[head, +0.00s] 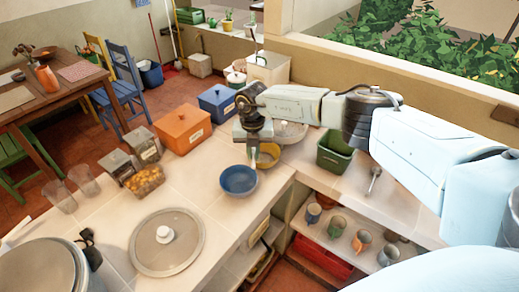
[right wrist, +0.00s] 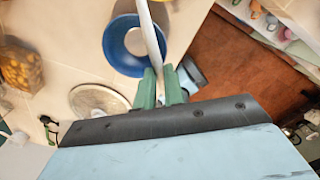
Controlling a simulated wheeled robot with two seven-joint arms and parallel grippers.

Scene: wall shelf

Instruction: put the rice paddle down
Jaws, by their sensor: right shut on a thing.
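The right gripper (head: 253,154) hangs over the counter, close to the blue bowl (head: 238,181) and the yellow bowl (head: 269,158). In the right wrist view its green fingers (right wrist: 160,85) are shut on a pale, slender paddle (right wrist: 150,32). The paddle extends away from the fingertips and passes in front of the blue bowl's rim (right wrist: 108,42) in that view. Its far end is cut off by the frame edge. I cannot tell whether it touches anything. The left gripper is not in view.
A round lid (head: 150,257) lies on the near counter beside a large pot (head: 35,272). Orange (head: 183,131) and blue (head: 217,104) boxes stand behind. A green bin (head: 335,152) and a spoon-like utensil (head: 374,180) are to the right. Mugs (head: 337,225) stand on a lower shelf.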

